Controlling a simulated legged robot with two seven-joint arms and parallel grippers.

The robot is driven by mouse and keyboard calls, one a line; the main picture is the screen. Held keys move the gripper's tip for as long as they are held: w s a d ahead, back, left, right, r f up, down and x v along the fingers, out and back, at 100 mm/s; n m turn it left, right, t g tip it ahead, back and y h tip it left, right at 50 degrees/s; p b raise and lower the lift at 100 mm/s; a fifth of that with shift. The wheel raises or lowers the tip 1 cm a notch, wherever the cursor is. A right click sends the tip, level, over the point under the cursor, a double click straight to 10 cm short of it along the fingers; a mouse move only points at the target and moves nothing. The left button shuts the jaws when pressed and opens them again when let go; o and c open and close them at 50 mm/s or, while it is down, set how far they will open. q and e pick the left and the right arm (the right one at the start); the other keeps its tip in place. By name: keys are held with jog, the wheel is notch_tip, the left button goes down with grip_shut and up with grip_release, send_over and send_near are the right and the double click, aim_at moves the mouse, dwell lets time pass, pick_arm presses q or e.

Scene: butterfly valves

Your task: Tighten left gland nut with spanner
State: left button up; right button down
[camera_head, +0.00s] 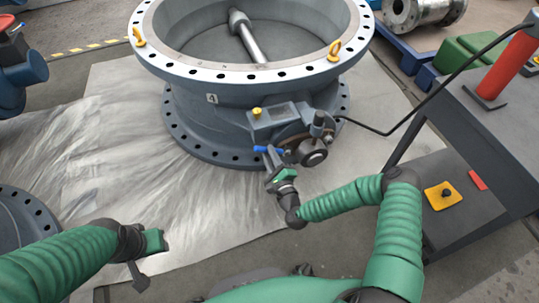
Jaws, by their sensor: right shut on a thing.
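The large grey butterfly valve (215,100) lies with its round flange facing up. On its near side is the stem assembly (312,153), a dark round gland plate with a central stem end; the left gland nut is too small to make out clearly. My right gripper (272,168) is just left of this assembly, shut on a spanner with a blue part (268,149). The spanner's jaw is hard to see, so I cannot tell whether it is on the nut. My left gripper (143,262) hangs low at the left, away from the valve; its fingers are unclear.
A grey sheet (110,130) covers the floor under the valve. At the right stands a dark bench (480,125) with a red cylinder (508,65) and a black cable running to the valve. A yellow switch box (442,196) is on its lower shelf. Other valves stand at the left edge.

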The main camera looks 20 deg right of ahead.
jog(key=c, duration=2)
grip_release()
jog(key=shift+f, duration=0.1)
jog(key=shift+c, duration=0.3)
jog(key=shift+o, duration=0.4)
jog(key=shift+w, duration=0.3)
grip_shut()
jog(key=shift+s, duration=0.15)
